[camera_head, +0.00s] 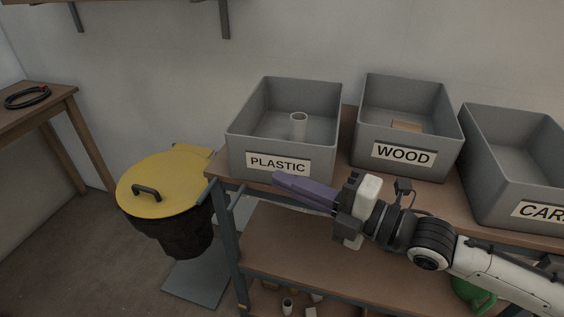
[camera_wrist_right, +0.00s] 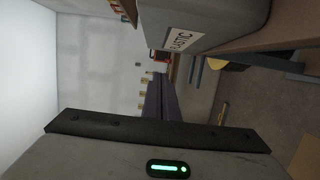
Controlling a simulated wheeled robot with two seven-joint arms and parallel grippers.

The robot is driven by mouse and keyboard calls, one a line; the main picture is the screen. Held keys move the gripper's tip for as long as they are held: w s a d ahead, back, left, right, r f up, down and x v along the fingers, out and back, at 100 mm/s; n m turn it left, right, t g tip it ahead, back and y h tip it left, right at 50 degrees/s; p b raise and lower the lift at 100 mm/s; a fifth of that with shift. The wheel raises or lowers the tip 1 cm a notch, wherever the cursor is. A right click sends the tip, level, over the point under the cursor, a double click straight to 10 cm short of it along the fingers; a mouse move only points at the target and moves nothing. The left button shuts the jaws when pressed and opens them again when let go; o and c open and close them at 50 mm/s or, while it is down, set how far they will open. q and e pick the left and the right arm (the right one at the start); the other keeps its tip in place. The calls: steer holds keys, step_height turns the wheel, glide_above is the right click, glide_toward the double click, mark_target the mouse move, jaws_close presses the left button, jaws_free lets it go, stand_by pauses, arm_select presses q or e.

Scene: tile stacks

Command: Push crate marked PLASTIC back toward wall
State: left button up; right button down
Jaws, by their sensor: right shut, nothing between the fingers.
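The grey crate marked PLASTIC (camera_head: 238,158) stands upright at the left end of the shelf's brown top, its front close to the front edge. A pale tube (camera_head: 299,126) stands inside it. My right gripper (camera_head: 279,180), with long purple fingers, is shut and empty just in front of the crate's front wall, below the label. I cannot tell whether the fingertips touch the wall. My left gripper is not in view.
The WOOD crate (camera_head: 367,140) stands to the right, set farther back, with a small gap between them. Another crate with a partly cut-off label (camera_head: 495,180) stands farther right. The wall (camera_head: 300,45) is behind. A yellow-lidded bin (camera_head: 175,180) stands left of the shelf.

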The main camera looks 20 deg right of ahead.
mark_target(283, 164)
steer(key=shift+w+d, duration=0.1)
steer(key=shift+w, duration=2.6)
steer(key=shift+d, duration=0.1)
